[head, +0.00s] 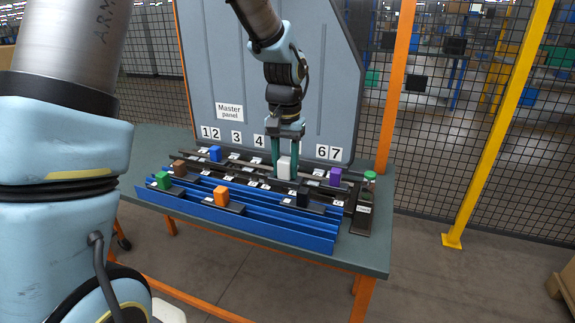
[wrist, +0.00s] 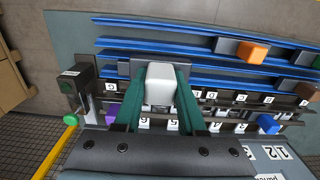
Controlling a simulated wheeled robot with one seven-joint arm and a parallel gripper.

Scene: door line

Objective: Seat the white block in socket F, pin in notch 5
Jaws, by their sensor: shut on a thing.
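My gripper (head: 287,165) has its two green fingers shut on the white block (head: 284,168), which is upright over the dark rails on the bench. In the wrist view the white block (wrist: 160,85) sits between the fingers (wrist: 160,105), over a dark plate at the edge of the blue rack. I cannot tell whether its underside touches anything, and its pin is not visible. Socket F is not legible; the fingers and block cover part of the letter row. The number 5 sign on the panel is hidden behind my gripper in the head view.
The grey master panel (head: 228,75) stands behind. A purple block (head: 335,176) is to the right, a blue block (head: 215,153) to the left. A green-knobbed unit (head: 362,215) stands right.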

